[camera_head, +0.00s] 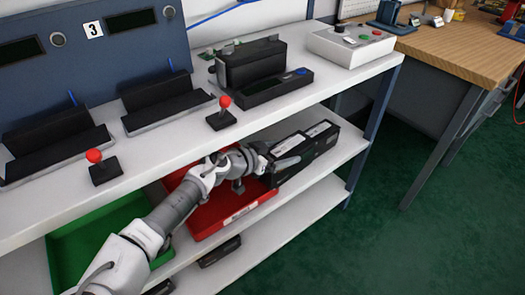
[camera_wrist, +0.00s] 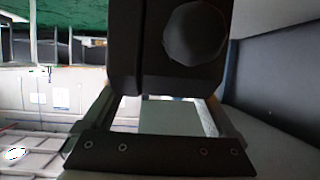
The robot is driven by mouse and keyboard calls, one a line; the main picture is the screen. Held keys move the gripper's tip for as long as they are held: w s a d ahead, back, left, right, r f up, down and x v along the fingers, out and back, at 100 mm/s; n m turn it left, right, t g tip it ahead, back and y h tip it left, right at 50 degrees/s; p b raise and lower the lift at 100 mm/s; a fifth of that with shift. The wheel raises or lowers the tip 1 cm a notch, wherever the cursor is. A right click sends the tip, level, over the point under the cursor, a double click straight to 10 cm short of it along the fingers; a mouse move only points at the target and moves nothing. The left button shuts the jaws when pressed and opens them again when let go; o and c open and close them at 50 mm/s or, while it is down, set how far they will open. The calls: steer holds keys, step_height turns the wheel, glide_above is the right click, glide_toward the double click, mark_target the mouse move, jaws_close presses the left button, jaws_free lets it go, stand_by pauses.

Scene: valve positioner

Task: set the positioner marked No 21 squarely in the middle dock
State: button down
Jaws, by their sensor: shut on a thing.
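My gripper (camera_head: 276,163) is at the middle shelf, beside the red bin, shut on a black positioner (camera_head: 292,168). In the wrist view a dark block with a round knob (camera_wrist: 197,35), which looks like the held positioner, fills the upper middle beyond my gripper (camera_wrist: 165,110). No number is readable, so I cannot tell if it is No 21. The middle dock (camera_head: 158,122), a black angled cradle on the top shelf, looks empty. The left dock (camera_head: 50,160) also looks empty. A black unit (camera_head: 252,65) stands in the right dock (camera_head: 278,90).
Red-knobbed levers (camera_head: 105,168) and (camera_head: 222,115) stand near the top shelf's front edge. Another labelled black box (camera_head: 322,134) is close behind my gripper. A red bin (camera_head: 212,222) and green bin (camera_head: 75,245) are under the top shelf. A button box (camera_head: 350,45) stands at right.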

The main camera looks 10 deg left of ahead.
steer(key=s+d+r+n+t+y, duration=0.1)
steer(key=d+r, duration=0.1)
steer(key=d, duration=0.6)
steer(key=s+d+r+n+y, duration=0.1)
steer(key=d+r, duration=0.1)
steer(key=d, duration=0.7)
steer(key=shift+s+d+r+n+t, duration=0.15)
steer(key=shift+s+r+n+t, duration=0.15)
steer(key=shift+t, duration=0.1)
steer(key=shift+s, duration=0.25)
